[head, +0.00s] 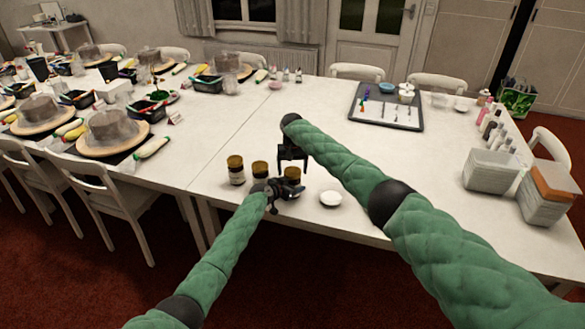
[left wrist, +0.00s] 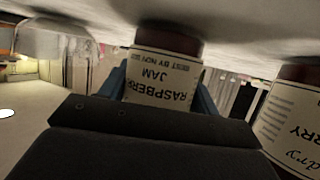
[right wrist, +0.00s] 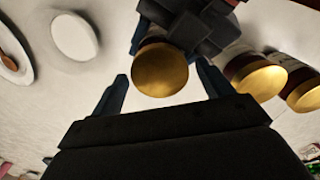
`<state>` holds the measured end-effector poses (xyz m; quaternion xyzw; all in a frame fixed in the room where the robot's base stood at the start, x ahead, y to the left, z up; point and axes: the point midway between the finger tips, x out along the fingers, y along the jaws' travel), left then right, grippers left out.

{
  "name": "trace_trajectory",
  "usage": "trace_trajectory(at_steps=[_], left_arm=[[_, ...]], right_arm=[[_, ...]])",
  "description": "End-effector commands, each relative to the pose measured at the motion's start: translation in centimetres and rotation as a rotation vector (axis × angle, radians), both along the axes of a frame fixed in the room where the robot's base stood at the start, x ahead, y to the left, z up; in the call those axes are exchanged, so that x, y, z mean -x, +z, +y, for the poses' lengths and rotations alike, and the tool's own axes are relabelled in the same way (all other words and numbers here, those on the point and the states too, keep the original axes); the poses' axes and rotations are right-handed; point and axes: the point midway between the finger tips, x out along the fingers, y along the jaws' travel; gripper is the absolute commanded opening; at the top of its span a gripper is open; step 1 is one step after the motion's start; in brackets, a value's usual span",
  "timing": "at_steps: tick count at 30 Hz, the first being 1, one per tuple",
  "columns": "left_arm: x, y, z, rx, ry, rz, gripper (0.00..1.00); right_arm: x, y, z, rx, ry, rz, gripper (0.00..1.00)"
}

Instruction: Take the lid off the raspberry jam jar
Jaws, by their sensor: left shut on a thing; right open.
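The raspberry jam jar (head: 292,174) stands near the front edge of the table, the rightmost of three gold-lidded jars. Its label (left wrist: 162,82) reads "RASPBERRY JAM" in the left wrist view, where the picture is upside down. My left gripper (head: 282,190) is shut on the jar's body, one blue finger on each side. The gold lid (right wrist: 160,70) is on the jar. My right gripper (head: 292,163) is open above the jar, pointing down. In the right wrist view its fingertips lie either side of the lid, apart from it.
Two similar jars (head: 237,170) (head: 260,168) stand close on the left. A white round dish (head: 330,199) lies to the right of the jam jar. A grey tray (head: 387,108) is farther back. Grey bins (head: 490,170) stand at the right. The mid-table is clear.

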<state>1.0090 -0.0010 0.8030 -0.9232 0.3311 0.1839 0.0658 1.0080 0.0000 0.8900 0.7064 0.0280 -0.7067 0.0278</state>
Motion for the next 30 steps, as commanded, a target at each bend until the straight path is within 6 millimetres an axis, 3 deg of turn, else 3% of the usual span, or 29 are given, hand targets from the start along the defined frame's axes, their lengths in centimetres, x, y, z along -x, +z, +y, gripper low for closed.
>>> trace_trajectory(at_steps=[1, 7, 10, 11, 13, 23, 30], left_arm=[[0.0, 0.0, 0.0, 0.0, 0.0, 0.0, 0.0], [0.0, 0.0, 0.0, 0.0, 0.0, 0.0, 0.0], [0.0, 0.0, 0.0, 0.0, 0.0, 0.0, 0.0], [0.0, 0.0, 0.0, 0.0, 0.0, 0.0, 0.0], [0.0, 0.0, 0.0, 0.0, 0.0, 0.0, 0.0], [0.0, 0.0, 0.0, 0.0, 0.0, 0.0, 0.0], [0.0, 0.0, 0.0, 0.0, 0.0, 0.0, 0.0]], right_arm=[[0.0, 0.0, 0.0, 0.0, 0.0, 0.0, 0.73], [0.0, 0.0, 0.0, 0.0, 0.0, 0.0, 0.34], [0.0, 0.0, 0.0, 0.0, 0.0, 0.0, 0.33], [0.0, 0.0, 0.0, 0.0, 0.0, 0.0, 0.66], [0.0, 0.0, 0.0, 0.0, 0.0, 0.0, 0.8], [0.0, 0.1, 0.0, 0.0, 0.0, 0.0, 0.82], [0.0, 2.2, -0.1, -0.001, -0.001, -0.001, 0.82]])
